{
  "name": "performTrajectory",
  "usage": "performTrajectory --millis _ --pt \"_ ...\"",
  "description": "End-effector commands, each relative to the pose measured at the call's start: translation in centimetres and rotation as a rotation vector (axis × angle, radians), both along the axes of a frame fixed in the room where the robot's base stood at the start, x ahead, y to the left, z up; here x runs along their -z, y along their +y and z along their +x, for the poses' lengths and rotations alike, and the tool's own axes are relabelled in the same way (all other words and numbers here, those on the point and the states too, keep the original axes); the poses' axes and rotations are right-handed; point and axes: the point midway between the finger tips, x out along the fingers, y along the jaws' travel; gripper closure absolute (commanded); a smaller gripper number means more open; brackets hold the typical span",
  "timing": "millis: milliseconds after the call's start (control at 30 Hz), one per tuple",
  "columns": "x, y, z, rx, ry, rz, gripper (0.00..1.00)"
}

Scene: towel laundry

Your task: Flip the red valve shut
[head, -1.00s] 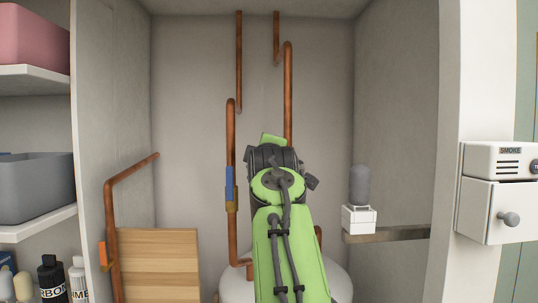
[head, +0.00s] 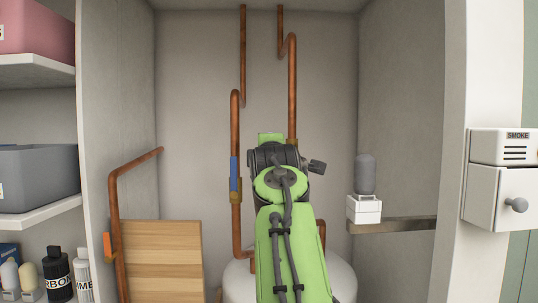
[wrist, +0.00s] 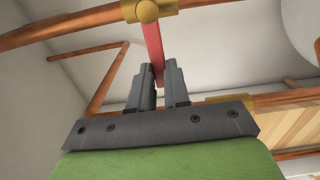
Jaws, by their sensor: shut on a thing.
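The red valve's lever (wrist: 153,42) shows in the wrist view as a flat red bar. It runs from a brass valve body (wrist: 146,10) on a copper pipe down between my fingers. The lever stands out across the pipe's line rather than along it. My gripper (wrist: 161,72) is shut on the free end of the lever, with one dark finger on each side. In the head view my green arm hides the red valve and my fingers.
A blue-handled valve (head: 234,174) is on the copper pipe left of my arm, and an orange-handled one (head: 107,246) is further left. A white tank (head: 340,278) is below.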

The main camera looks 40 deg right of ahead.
Motion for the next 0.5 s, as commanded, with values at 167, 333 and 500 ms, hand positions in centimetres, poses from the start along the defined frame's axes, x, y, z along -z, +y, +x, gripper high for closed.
performTrajectory --millis 167,333,500 --pt "0.18 -0.02 0.09 -0.001 0.006 0.001 0.71" --pt "0.12 -0.01 0.06 -0.001 0.004 0.0 0.57" --pt "0.08 0.01 0.02 0.0 0.002 0.001 0.57"
